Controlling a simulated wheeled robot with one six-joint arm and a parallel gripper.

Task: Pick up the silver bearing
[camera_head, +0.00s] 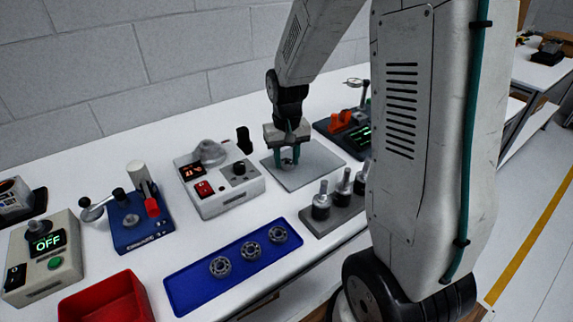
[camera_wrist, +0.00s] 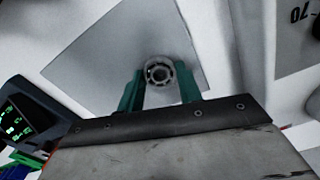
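A silver bearing (camera_wrist: 159,72) shows in the wrist view over the grey square plate (camera_wrist: 115,55). My gripper (camera_wrist: 160,80) has its two green fingers on either side of it, with a gap visible at each side. In the head view my gripper (camera_head: 288,162) points down just over the grey plate (camera_head: 318,172). The bearing is not clear there, and I cannot tell whether it rests on the plate. Three more silver bearings lie in a row on the blue tray (camera_head: 190,290): left (camera_head: 220,267), middle (camera_head: 250,251) and right (camera_head: 278,234).
A grey block with three upright posts (camera_head: 336,212) stands right of the blue tray. A white device with a red display (camera_head: 218,185) is left of the plate. A blue fixture (camera_head: 140,220), an OFF box (camera_head: 42,258) and a red bin (camera_head: 108,300) stand farther left.

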